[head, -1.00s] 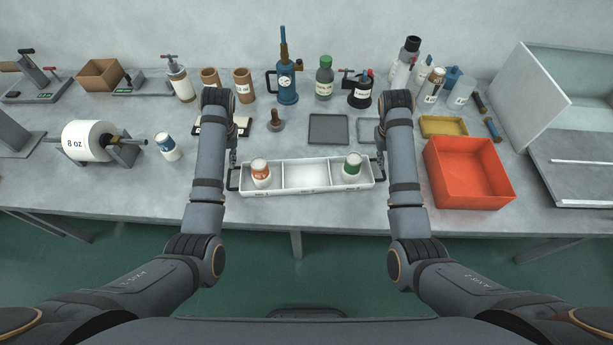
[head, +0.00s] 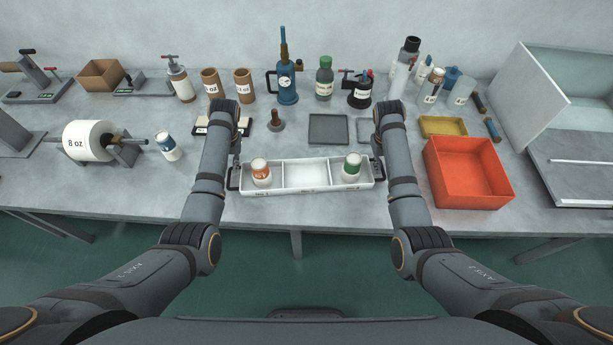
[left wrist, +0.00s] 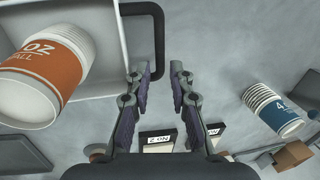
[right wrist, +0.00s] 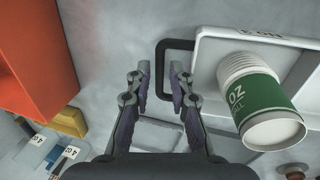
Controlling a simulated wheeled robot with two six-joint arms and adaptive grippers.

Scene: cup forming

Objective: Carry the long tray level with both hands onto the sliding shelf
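The long white tray (head: 306,189) lies on the bench, with three compartments and a dark handle at each end. A cup stack with an orange band (head: 260,172) stands in its left compartment, one with a green band (head: 352,167) in its right; the middle is empty. My left gripper (left wrist: 160,70) is open, its fingers either side of the left handle (left wrist: 157,22). My right gripper (right wrist: 161,70) is open, its fingers either side of the right handle (right wrist: 163,55). Finger contact with either handle cannot be told. A grey slab with white rails (head: 590,178), perhaps the sliding shelf, is at far right.
An orange-red bin (head: 468,174) stands between the tray and the railed slab. A yellow tray (head: 443,126) and a dark grey tray (head: 328,129) lie behind. A blue-banded cup stack (head: 168,146) stands to the left. Bottles line the back. Bare bench lies before the tray.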

